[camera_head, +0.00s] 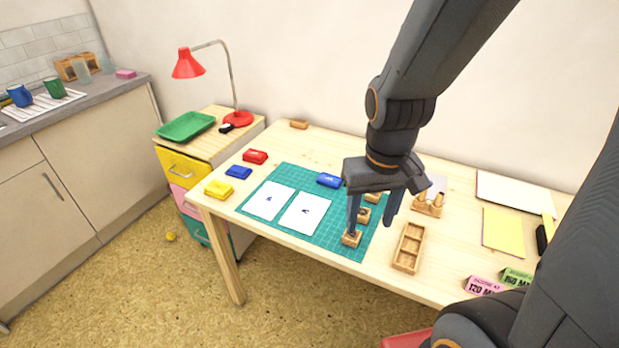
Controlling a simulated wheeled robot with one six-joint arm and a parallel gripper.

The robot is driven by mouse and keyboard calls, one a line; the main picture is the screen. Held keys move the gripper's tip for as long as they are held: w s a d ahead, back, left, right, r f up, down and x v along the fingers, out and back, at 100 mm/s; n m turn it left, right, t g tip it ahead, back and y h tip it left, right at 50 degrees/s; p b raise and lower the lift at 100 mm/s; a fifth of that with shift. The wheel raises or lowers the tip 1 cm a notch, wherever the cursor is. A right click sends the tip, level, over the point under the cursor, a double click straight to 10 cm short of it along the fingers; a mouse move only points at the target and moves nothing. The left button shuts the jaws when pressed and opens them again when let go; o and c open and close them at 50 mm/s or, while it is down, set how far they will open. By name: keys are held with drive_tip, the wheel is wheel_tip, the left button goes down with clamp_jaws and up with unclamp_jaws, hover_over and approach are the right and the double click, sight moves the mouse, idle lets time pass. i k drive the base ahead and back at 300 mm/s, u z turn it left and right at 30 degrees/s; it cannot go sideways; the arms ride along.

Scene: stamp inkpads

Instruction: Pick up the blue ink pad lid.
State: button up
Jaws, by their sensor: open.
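Two blue pieces show: a small blue box-like piece (238,172) on the table's left part, between the red and yellow ones, and a blue piece with a pale mark (329,180) on the far edge of the green cutting mat (270,227). I cannot tell from this distance which one bears the lid or is the lid. My gripper (370,226) points down over the right part of the mat, right of and nearer than both blue pieces. Its fingers are apart, with small wooden stamps (352,238) beside and behind them. I see nothing held.
A red pad (255,157) and a yellow pad (218,189) flank the left blue piece. Two white cards (305,212) lie on the mat. A wooden compartment tray (408,248) and a stamp holder (429,205) stand to the right. Bare table lies behind the mat.

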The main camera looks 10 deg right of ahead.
sight(331, 181)
drive_tip(key=k, duration=0.65)
drive_tip(key=u, duration=0.8)
drive_tip(key=i, duration=1.65)
drive_tip(key=z, duration=0.8)
